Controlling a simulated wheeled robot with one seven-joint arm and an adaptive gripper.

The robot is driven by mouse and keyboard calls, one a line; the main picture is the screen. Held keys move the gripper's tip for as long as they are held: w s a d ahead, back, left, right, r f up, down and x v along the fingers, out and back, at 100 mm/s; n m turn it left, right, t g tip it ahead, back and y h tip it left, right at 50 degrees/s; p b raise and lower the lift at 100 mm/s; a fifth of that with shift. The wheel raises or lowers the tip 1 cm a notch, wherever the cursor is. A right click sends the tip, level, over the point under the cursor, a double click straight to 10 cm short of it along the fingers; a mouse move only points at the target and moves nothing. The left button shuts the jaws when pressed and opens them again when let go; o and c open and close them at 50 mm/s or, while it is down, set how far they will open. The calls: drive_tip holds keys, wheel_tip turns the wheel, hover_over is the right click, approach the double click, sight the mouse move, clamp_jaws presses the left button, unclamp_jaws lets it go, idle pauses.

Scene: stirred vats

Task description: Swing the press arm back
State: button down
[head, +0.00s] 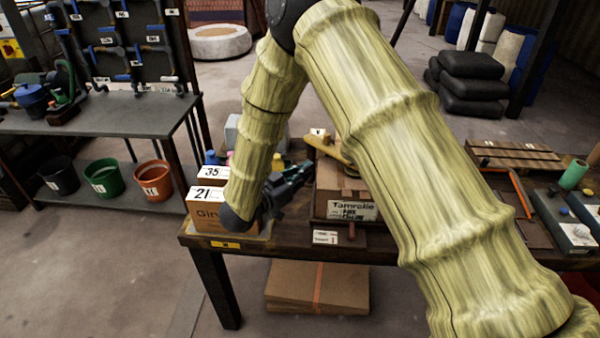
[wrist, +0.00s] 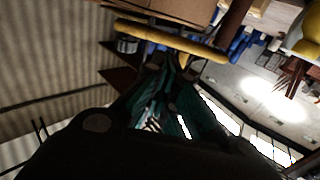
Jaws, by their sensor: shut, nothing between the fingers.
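The yellow bar (head: 328,149), which looks like the press arm, lies over the top of a cardboard box (head: 345,187) on the table. Part of it is hidden behind my own arm. In the wrist view a long yellow bar (wrist: 165,38) crosses just beyond my fingertips. My gripper (head: 303,172) is left of the box and a little below the bar in the head view. Its teal fingers also show in the wrist view (wrist: 172,62), closed together with nothing held. I cannot tell whether the fingertips touch the bar.
Cardboard boxes marked 21 and 35 (head: 213,173) stand at the table's left end, close to my gripper. Flat cardboard (head: 318,287) lies under the table. A bench (head: 95,113) stands left, with buckets (head: 104,178) below. Open floor (head: 100,285) lies front left.

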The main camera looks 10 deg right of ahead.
sight(333, 146)
drive_tip(key=p+x, duration=0.2)
drive_tip(key=x, duration=0.8)
